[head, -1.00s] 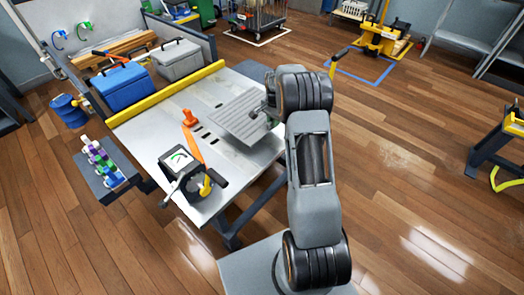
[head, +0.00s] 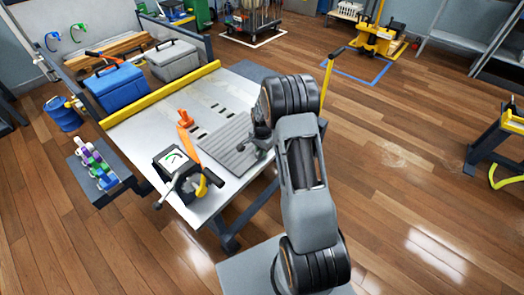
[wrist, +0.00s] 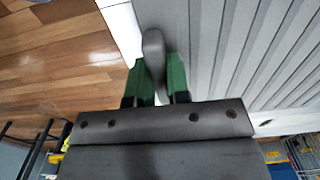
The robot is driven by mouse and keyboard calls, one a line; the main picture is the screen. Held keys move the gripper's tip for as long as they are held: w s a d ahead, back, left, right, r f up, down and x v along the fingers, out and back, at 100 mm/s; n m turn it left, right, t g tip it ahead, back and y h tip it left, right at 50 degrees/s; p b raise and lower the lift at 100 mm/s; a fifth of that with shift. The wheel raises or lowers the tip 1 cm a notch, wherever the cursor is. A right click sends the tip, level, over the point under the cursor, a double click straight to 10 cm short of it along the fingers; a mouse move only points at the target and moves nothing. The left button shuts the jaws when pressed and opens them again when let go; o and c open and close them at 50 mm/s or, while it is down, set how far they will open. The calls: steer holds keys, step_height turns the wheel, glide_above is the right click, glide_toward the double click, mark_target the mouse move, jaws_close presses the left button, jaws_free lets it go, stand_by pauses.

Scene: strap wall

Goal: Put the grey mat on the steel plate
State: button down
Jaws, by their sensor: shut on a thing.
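The grey mat (head: 228,146) is a flat ribbed sheet at the right front edge of the steel plate (head: 226,88), the slotted silver worktop. My gripper (head: 262,146) is shut on a dark grip at the mat's right edge. In the wrist view, my green fingertips (wrist: 154,72) pinch this rounded grey piece, with the ribbed mat (wrist: 245,45) beside it on the right. The mat looks level and low over the plate; whether it rests fully on it I cannot tell. My arm hides part of the plate's right side.
An orange clamp (head: 185,118) with an orange strip stands left of the mat, near a black gauge device (head: 178,168). A yellow bar (head: 165,92) borders the plate's back left. Blue (head: 116,86) and grey (head: 172,60) boxes stand beyond.

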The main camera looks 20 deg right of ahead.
steer(key=shift+f, duration=0.15)
steer(key=c, duration=1.5)
jaws_free()
steer(key=shift+f, duration=0.15)
steer(key=shift+c, duration=0.2)
steer(key=o, duration=0.4)
steer(key=shift+o, duration=0.2)
step_height(320, 180, up, 11)
steer(key=p, duration=0.2)
steer(key=s+a+r+n+t, duration=0.1)
steer(key=s+a+r+n, duration=0.15)
steer(key=r, duration=0.25)
steer(key=s+a+r+n, duration=0.2)
steer(key=s+a+r, duration=0.1)
steer(key=s+r, duration=0.15)
steer(key=s+a+r+n+t, duration=0.1)
steer(key=s+a+r+n, duration=0.1)
steer(key=s+n, duration=0.2)
steer(key=s+a+r+n+t, duration=0.1)
steer(key=s+a+r+n, duration=0.1)
steer(key=s, duration=0.8)
steer(key=shift+s+a+r+n, duration=0.4)
steer(key=shift+r+n, duration=0.15)
steer(key=shift+n, duration=0.7)
